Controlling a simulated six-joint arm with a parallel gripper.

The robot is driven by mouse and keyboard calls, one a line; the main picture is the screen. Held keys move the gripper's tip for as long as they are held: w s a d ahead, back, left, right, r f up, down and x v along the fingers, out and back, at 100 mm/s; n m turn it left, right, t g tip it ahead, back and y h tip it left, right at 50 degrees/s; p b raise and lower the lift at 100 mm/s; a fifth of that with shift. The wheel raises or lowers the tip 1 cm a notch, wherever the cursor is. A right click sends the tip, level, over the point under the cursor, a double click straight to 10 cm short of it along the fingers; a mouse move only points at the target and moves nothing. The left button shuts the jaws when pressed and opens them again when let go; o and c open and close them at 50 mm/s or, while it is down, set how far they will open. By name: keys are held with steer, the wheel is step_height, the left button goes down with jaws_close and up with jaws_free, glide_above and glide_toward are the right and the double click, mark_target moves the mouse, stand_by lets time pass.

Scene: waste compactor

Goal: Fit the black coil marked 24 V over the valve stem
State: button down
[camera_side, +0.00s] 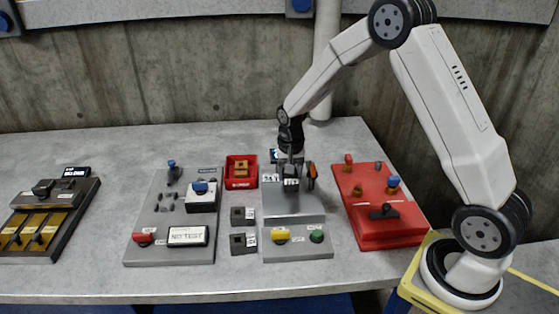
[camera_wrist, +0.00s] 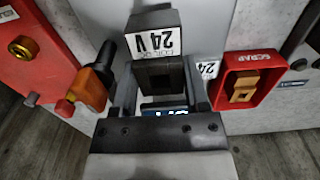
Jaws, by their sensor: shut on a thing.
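My gripper (camera_wrist: 160,92) is shut on a black coil (camera_wrist: 157,68), with a finger on either side of it. The coil's white label reads 24 V, upside down in the wrist view. In the side view my gripper (camera_side: 290,166) holds the coil (camera_side: 291,183) over the grey valve block (camera_side: 292,205). I cannot make out the valve stem; the coil and gripper cover the middle of the block. I cannot tell whether the coil touches anything below.
An orange part with a black cylinder (camera_wrist: 92,88) stands close beside my gripper. The red scrap tray (camera_side: 240,184) holds a brown coil. Two dark blocks (camera_side: 243,215) (camera_side: 244,243) lie left of the valve block. A red unit (camera_side: 375,225) stands right, a grey test panel (camera_side: 150,215) left.

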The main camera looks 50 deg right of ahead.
mark_target(290, 176)
steer(key=shift+f, duration=1.25)
jaws_free()
steer(key=shift+r, duration=3.9)
steer(key=shift+s+a+r+n, duration=0.15)
steer(key=shift+s+a+n, duration=0.15)
steer(key=shift+s+a, duration=0.2)
steer(key=s+a+n+t, duration=0.1)
steer(key=s+a+n, duration=0.3)
steer(key=s, duration=0.3)
steer(key=s+a+n+t, duration=0.1)
steer(key=s+a+n, duration=0.3)
steer(key=s, duration=0.4)
steer(key=shift+s+r+t, duration=0.3)
steer(key=shift+r, duration=0.05)
